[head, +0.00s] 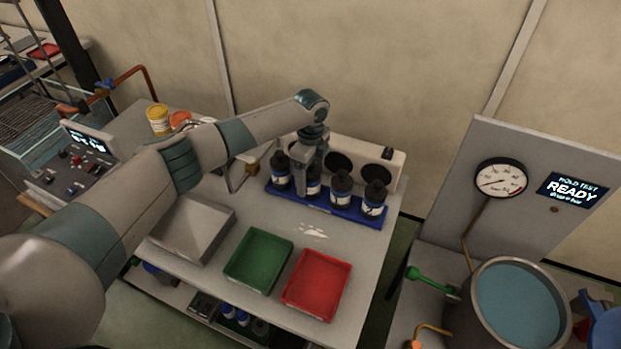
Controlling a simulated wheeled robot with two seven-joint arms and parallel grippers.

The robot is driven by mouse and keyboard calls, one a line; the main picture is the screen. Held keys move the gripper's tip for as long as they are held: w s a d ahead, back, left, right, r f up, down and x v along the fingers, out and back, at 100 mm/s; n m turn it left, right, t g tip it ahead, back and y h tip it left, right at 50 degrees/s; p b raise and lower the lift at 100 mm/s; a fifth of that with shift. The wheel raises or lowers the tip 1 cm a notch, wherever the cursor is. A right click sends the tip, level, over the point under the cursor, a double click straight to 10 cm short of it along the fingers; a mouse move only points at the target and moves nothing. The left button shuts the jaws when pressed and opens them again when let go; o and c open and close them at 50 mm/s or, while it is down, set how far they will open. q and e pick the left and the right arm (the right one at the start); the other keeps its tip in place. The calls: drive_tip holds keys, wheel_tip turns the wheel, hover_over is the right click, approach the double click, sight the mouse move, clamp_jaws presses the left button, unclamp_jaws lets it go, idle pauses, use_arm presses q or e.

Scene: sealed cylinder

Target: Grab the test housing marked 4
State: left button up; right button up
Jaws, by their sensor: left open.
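Several dark test housings with white labels stand upright in a row in a blue rack (328,207) on the bench. From left to right they are the first housing (281,172), the second housing (313,187), the third housing (341,188) and the last housing (374,199). Their label marks are too small to read, so I cannot tell which is marked 4. My left gripper (310,171) is open, pointing down at the second housing and partly hiding it. I cannot tell whether its fingers are around that housing or in front of it. My right gripper is not in view.
A green tray (258,287) and a red tray (317,313) lie at the bench front. A box with dark round openings (370,152) stands behind the rack. A water tank (478,332) and a gauge panel reading READY (541,237) are at the right.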

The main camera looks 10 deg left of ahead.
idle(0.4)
use_arm(q)
drive_tip(key=c, duration=1.5)
drive_tip(key=shift+r, duration=0.1)
drive_tip(key=shift+w+r+b, duration=0.1)
drive_tip(key=shift+r+b, duration=0.25)
drive_tip(key=shift+r, duration=0.2)
wheel_tip(320, 180, up, 9)
drive_tip(key=b, duration=0.3)
drive_tip(key=shift+f, duration=0.1)
